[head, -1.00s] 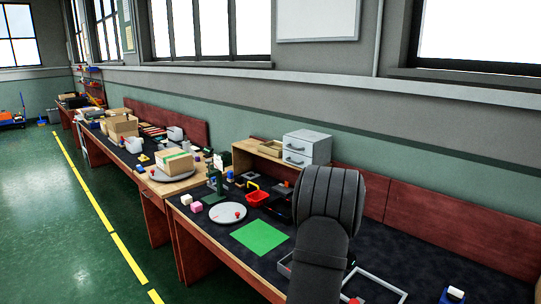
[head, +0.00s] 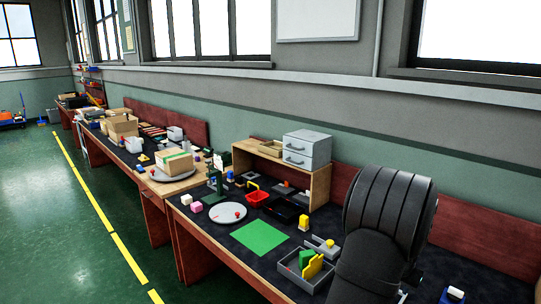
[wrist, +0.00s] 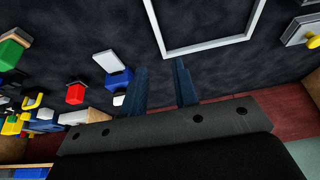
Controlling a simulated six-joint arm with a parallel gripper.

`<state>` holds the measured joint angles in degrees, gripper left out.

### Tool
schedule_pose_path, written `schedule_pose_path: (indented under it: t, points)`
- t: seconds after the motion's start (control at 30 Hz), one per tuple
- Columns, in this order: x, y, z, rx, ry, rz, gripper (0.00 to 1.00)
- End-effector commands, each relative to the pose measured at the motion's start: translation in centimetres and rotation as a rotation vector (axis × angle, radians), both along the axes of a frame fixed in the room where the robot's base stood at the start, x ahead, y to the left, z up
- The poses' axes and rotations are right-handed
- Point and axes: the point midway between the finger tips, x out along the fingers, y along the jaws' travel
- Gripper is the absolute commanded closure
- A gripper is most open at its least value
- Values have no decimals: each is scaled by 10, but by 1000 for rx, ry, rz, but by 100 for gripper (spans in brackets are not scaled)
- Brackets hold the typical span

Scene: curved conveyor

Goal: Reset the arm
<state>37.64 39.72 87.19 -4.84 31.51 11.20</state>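My gripper (wrist: 161,82) shows in the wrist view with its two dark blue fingers apart and nothing between them. It hangs above the dark bench top (wrist: 215,125), close to a pale square frame (wrist: 208,48) lying there. In the head view my dark arm stands at the right over the bench, and the gripper itself is hidden behind it.
A grey tray (head: 287,271) with green and yellow pieces lies left of my arm. A green mat (head: 259,236), a round grey plate (head: 217,218) and a red basket (head: 258,198) lie farther left. A wooden shelf (head: 321,187) carries a grey drawer box (head: 307,148). A blue-and-white block (wrist: 113,69) lies near the fingers.

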Motion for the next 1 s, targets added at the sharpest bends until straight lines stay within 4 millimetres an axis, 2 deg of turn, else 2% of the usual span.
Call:
schedule_pose_path:
  t: [0.1, 0.5, 0.7, 1.0]
  points:
    - [-17, -20, 0, -1, -1, -5, 73]
    - [-71, -77, 2, -12, -5, -6, 73]
    - [-45, -66, -14, -11, -5, 0, 73]
    - [-33, -61, -22, -12, -5, -2, 73]
